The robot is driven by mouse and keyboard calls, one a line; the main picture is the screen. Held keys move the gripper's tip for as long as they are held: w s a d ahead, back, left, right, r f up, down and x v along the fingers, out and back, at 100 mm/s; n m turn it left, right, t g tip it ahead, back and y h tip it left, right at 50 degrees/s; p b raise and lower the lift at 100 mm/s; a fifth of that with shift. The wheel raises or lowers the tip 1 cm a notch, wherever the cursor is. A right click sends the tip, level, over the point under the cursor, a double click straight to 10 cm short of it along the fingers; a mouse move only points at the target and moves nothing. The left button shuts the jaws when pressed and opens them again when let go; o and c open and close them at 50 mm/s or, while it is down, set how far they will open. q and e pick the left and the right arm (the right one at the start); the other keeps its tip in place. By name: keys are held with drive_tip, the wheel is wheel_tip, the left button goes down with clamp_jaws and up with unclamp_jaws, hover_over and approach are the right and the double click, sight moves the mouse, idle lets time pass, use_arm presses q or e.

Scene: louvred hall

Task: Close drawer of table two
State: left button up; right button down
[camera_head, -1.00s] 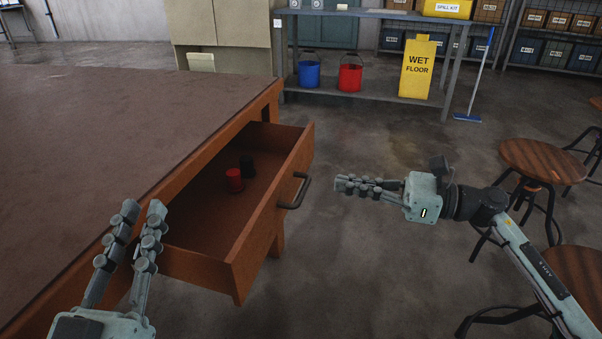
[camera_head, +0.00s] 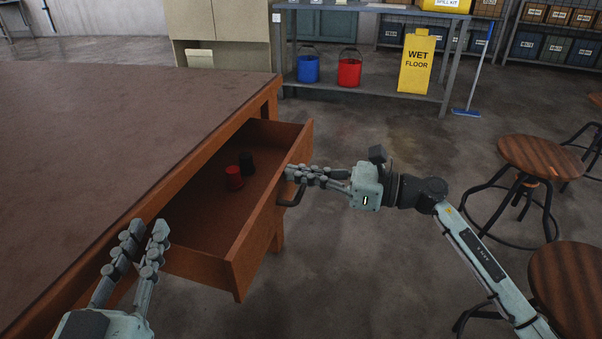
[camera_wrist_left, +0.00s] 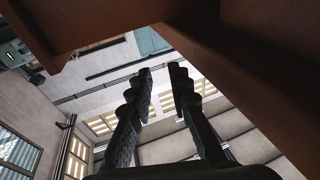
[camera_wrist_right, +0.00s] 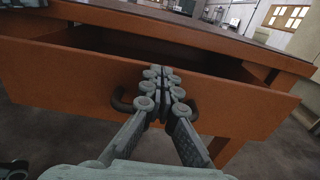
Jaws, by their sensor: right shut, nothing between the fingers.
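The brown table (camera_head: 130,105) has its drawer (camera_head: 215,225) pulled out.
Wooden stools (camera_head: 540,157) stand at the right. A shelf (camera_head: 375,95) with a blue bucket (camera_head: 308,68), a red bucket (camera_head: 349,70) and a yellow wet-floor sign (camera_head: 416,62) stands at the back.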

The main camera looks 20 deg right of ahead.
drive_tip(key=x, duration=1.4)
drive_tip(key=shift+d, duration=0.1)
